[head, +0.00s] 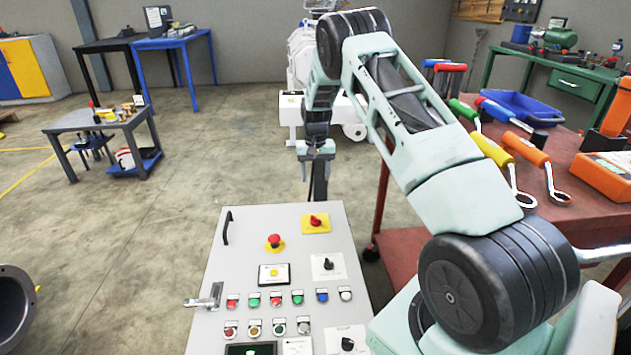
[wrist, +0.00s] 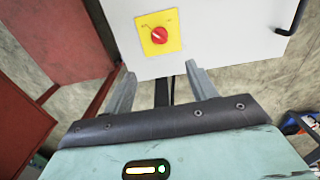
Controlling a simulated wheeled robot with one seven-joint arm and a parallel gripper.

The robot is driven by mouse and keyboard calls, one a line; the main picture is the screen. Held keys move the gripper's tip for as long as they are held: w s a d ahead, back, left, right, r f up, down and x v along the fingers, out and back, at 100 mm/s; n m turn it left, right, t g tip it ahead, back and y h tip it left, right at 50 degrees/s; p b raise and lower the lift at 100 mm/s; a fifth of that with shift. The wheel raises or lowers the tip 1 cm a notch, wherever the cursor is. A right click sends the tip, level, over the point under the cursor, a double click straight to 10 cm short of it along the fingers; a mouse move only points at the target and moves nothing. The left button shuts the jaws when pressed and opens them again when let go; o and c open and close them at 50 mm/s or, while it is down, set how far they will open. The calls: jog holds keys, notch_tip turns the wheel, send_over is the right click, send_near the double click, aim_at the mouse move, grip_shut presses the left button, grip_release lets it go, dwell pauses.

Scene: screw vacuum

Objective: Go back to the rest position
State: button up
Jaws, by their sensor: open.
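My gripper (head: 318,180) hangs just past the far edge of a grey control panel (head: 245,230) in the head view, pointing down. In the wrist view its two fingers (wrist: 162,86) are spread apart with nothing between them. The red rotary switch on a yellow plate (head: 316,222) is on the panel's far right part. It also shows ahead of the fingers in the wrist view (wrist: 158,35), and they are apart from it. My arm arches over from the right.
A red emergency button (head: 274,240), a black knob (head: 328,264) and rows of coloured buttons sit on the panel. A dark red table (head: 590,195) with wrenches and a blue tray (head: 520,106) stands to the right. The floor (head: 130,235) to the left is mostly clear.

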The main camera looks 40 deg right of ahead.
dwell(0.6)
jog(key=s+a+r+n, duration=0.1)
jog(key=a+r, duration=0.2)
jog(key=a, duration=0.4)
jog(key=a+r+n+y, duration=0.1)
jog(key=a+r, duration=0.2)
jog(key=a, duration=0.4)
jog(key=s+a+r+n, duration=0.1)
jog(key=a+r+n, duration=0.15)
jog(key=a, duration=0.35)
jog(key=s+a+r+n, duration=0.1)
jog(key=s+a+r, duration=0.2)
jog(key=s+a, duration=0.35)
jog(key=s+a+r+n, duration=0.2)
jog(key=s+a+r, duration=0.1)
jog(key=a, duration=0.6)
jog(key=s+a+r+n, duration=0.1)
jog(key=s+a+n, duration=0.3)
jog(key=s, duration=0.9)
jog(key=s+a+r+n, duration=0.2)
jog(key=s+a+n, duration=0.15)
jog(key=s, duration=1.05)
notch_tip(320, 180, up, 18)
jog(key=p, duration=1.8)
jog(key=shift+a+r+p, duration=0.2)
jog(key=shift+a+p, duration=0.15)
jog(key=shift+p, duration=0.05)
